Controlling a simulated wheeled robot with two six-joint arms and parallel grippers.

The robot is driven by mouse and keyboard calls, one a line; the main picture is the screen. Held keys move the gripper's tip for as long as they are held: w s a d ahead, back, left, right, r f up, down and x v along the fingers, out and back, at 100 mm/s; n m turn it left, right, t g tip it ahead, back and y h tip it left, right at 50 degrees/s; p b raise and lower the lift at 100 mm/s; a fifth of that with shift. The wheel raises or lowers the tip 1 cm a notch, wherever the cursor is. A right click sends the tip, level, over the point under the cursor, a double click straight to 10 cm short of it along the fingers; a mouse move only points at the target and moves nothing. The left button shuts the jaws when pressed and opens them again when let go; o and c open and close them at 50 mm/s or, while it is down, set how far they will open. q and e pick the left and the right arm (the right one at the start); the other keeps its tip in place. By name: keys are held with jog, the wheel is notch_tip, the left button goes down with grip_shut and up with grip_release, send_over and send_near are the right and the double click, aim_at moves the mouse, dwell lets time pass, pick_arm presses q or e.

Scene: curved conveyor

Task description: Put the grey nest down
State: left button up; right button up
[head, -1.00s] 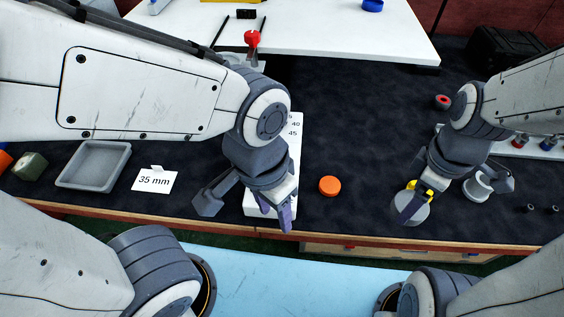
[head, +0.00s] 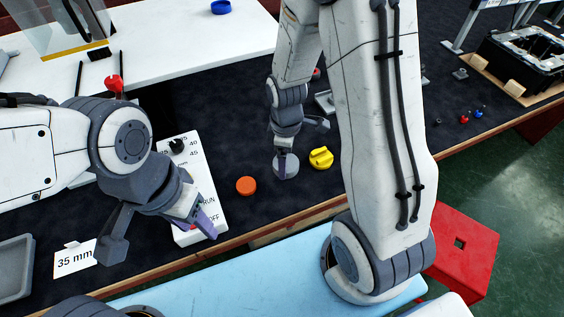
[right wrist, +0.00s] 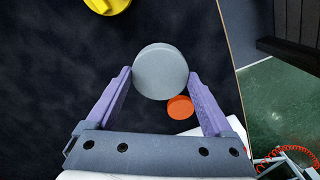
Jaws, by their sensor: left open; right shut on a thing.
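The grey nest (head: 286,166) is a round grey disc at the middle of the dark mat in the head view. In the right wrist view the nest (right wrist: 160,71) sits between the purple fingertips of my right gripper (right wrist: 160,78). My right gripper (head: 285,152) is shut on it from above in the head view. The nest is at or just above the mat; I cannot tell whether it touches. My left gripper (head: 160,238) is open and empty over the white switch panel (head: 205,170).
An orange disc (head: 246,186) lies left of the nest, and a yellow knobbed piece (head: 321,157) close on its right. A grey tray (head: 14,270) and a "35 mm" card (head: 75,260) are at the left. The mat behind the orange disc is clear.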

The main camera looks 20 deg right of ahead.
jog(key=shift+w+a+f, duration=0.2)
jog(key=shift+w+f, duration=0.25)
jog(key=shift+w, duration=0.15)
jog(key=shift+f, duration=1.9)
jog(key=shift+f, duration=0.15)
jog(key=o, duration=1.2)
jog(key=shift+c, duration=0.2)
